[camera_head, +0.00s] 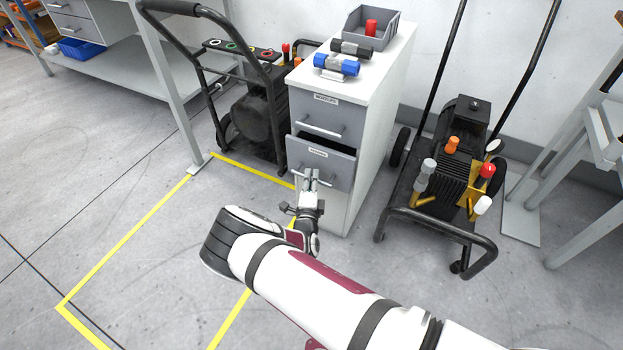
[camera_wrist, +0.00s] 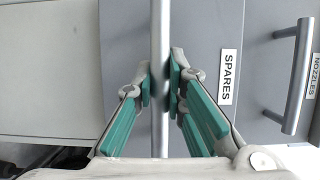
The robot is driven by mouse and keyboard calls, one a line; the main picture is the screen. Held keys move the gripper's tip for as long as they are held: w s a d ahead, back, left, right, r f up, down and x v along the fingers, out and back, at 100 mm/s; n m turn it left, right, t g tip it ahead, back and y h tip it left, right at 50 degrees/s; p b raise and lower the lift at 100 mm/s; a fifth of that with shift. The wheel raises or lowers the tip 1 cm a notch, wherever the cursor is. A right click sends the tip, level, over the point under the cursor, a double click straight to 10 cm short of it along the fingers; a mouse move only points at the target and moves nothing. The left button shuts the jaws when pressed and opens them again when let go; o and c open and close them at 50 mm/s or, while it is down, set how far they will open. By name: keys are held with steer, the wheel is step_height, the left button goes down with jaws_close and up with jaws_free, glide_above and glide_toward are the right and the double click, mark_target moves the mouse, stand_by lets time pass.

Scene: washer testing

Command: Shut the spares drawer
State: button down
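The spares drawer (camera_head: 335,172) is the lower grey drawer of a white cabinet. It stands out a little, with a dark gap above its front. Its label reads SPARES in the wrist view, where the grey drawer front (camera_wrist: 200,60) appears turned sideways. My gripper (camera_head: 311,176) is at this drawer's front. In the wrist view, the drawer's handle bar (camera_wrist: 160,30) runs between the green finger pads of my gripper (camera_wrist: 159,88). The pads appear to press on it from both sides.
The nozzles drawer (camera_head: 328,120) above looks shut. On the cabinet top (camera_head: 375,78) are a grey bin (camera_head: 372,28), a blue-ended cylinder (camera_head: 337,65) and a dark one (camera_head: 351,49). Wheeled machines stand left (camera_head: 255,115) and right (camera_head: 450,165). Yellow-lined floor (camera_head: 170,260) is clear.

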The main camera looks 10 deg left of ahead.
steer(key=w, duration=0.1)
steer(key=w+d+b, duration=0.1)
steer(key=w, duration=0.2)
steer(key=shift+w+d, duration=0.15)
steer(key=shift+d, duration=0.1)
steer(key=c, duration=1.6)
jaws_free()
steer(key=s, duration=1.2)
steer(key=shift+d, duration=0.3)
